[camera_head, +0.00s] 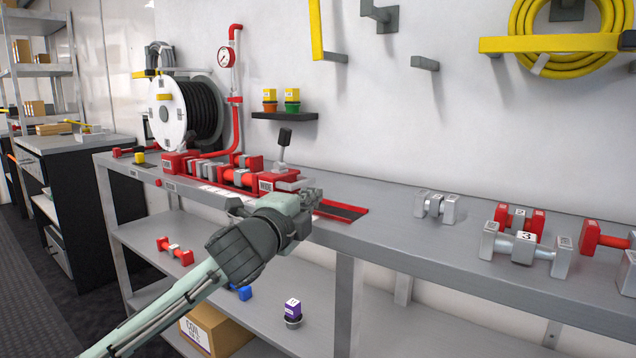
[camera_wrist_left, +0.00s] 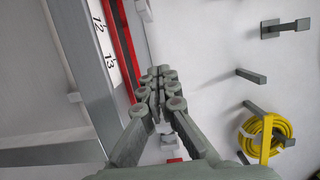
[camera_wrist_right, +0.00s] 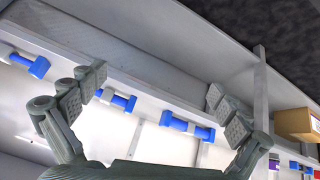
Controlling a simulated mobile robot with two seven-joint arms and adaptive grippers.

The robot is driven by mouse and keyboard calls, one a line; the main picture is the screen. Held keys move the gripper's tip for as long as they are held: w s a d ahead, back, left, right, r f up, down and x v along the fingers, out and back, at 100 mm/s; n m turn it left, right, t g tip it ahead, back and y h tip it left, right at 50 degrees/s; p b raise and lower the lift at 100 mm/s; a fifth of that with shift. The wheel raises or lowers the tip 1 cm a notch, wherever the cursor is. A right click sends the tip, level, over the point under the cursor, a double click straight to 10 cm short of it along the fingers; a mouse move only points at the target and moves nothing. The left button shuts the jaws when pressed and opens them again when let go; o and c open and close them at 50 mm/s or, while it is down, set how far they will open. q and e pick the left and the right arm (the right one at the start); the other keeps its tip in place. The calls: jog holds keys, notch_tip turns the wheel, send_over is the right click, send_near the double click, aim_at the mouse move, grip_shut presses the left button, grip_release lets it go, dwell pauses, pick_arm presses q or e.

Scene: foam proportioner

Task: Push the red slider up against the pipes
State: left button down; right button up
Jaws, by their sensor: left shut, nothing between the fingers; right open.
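The red slider (camera_head: 278,180) has a black upright handle (camera_head: 284,137) and stands on the red rail at the right end of a row of red and grey pipes (camera_head: 226,174). From this angle I cannot tell whether the slider touches the last pipe. My left gripper (camera_head: 314,194) is shut and empty, just right of the slider; contact is unclear. In the left wrist view its closed fingers (camera_wrist_left: 160,84) hide part of what lies behind. My right gripper (camera_wrist_right: 153,100) is open and empty; it does not show in the head view.
The red rail (camera_head: 342,210) continues right along the grey workbench (camera_head: 390,236). Grey and red pipe pieces (camera_head: 520,240) stand farther right. A hose reel (camera_head: 185,110) stands behind at left. In the right wrist view, blue pieces (camera_wrist_right: 187,126) lie beyond the open fingers.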

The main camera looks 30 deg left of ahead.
aim_at(313, 182)
pick_arm(q)
jog(key=w, duration=0.2)
jog(key=w+a, duration=0.1)
jog(key=w, duration=0.5)
jog(key=shift+w+a, duration=0.15)
jog(key=shift+w, duration=0.05)
jog(key=a, duration=0.3)
jog(key=shift+w+a, duration=0.15)
jog(key=shift+w, duration=0.05)
jog(key=shift+a, duration=0.4)
pick_arm(e)
jog(key=shift+s+d+f+g, duration=0.2)
jog(key=shift+s+d, duration=0.1)
jog(key=shift+s, duration=0.1)
jog(key=shift+s+d+f+g, duration=0.15)
jog(key=shift+s+d+g, duration=0.1)
jog(key=shift+s, duration=0.1)
